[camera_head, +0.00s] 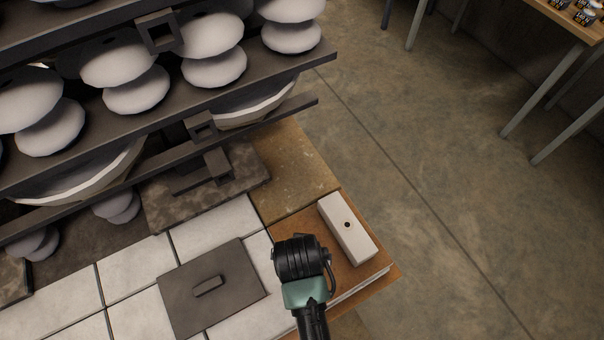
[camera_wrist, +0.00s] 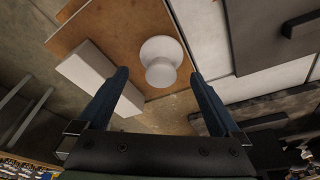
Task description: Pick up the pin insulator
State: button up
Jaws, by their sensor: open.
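The pin insulator (camera_wrist: 161,60) is a small white round piece with a wider lower disc, on an orange-brown board (camera_wrist: 120,28) in the wrist view. My gripper (camera_wrist: 159,76) is open, with one dark blue finger to each side of the insulator in the picture. The fingertips appear apart from it, and I cannot tell how far above it they are. In the head view my wrist hangs over the board's left part. The insulator and the fingers are hidden there.
A white block with a dark hole (camera_head: 347,228) lies on the board, right of my wrist. A grey plate with a handle (camera_head: 212,287) lies on white tiles to the left. Dark racks with several large white insulators (camera_head: 214,63) stand behind. Open floor (camera_head: 440,200) lies to the right.

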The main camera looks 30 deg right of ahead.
jog(key=shift+x, duration=3)
jog(key=shift+w, duration=0.1)
jog(key=c, duration=1.5)
